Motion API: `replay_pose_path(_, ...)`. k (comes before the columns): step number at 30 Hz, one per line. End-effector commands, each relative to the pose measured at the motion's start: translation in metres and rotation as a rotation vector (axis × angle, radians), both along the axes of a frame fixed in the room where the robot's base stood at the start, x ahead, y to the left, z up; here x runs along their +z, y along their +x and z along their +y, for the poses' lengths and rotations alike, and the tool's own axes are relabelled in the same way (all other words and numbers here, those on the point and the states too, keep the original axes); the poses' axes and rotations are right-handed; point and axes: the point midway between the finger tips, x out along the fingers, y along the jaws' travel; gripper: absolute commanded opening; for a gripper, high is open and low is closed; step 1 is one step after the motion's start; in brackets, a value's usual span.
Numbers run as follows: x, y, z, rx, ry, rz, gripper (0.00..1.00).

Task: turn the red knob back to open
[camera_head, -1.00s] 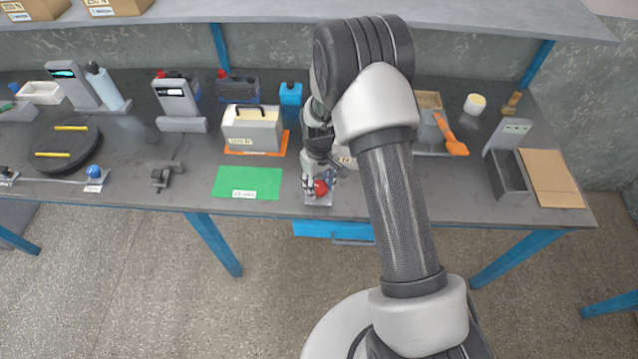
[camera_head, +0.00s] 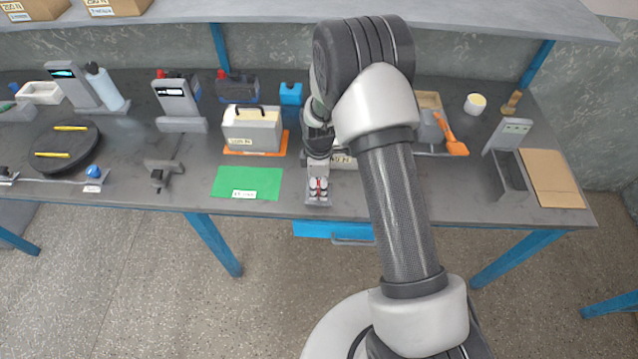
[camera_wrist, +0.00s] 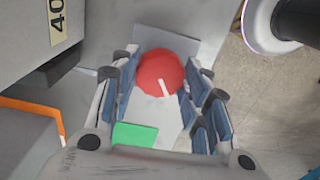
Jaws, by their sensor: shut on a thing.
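The red knob (camera_wrist: 160,76) is round with a white pointer line and sits on a light grey plate (camera_wrist: 155,115). In the wrist view it lies between the two blue-padded fingers of my gripper (camera_wrist: 158,92), which is shut on it. In the head view my gripper (camera_head: 318,188) points down over the plate at the table's front edge, and only a little red of the knob shows between the fingers. In the wrist view the white line runs from the knob's middle toward its lower edge, slightly right.
A green mat (camera_head: 247,183) lies just left of the knob. A grey box with a handle (camera_head: 252,128) stands on an orange base behind the mat. A labelled grey block (camera_wrist: 30,35) is close beside my gripper. A blue drawer (camera_head: 330,230) hangs below the table edge.

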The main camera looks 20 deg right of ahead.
Motion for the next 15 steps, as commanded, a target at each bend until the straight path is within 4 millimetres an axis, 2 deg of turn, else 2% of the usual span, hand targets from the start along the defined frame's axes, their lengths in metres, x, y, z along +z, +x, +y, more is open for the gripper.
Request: replay_pose_path(15,0.0004,0.0005,-0.0001,0.488,0.0,-0.001,0.18)
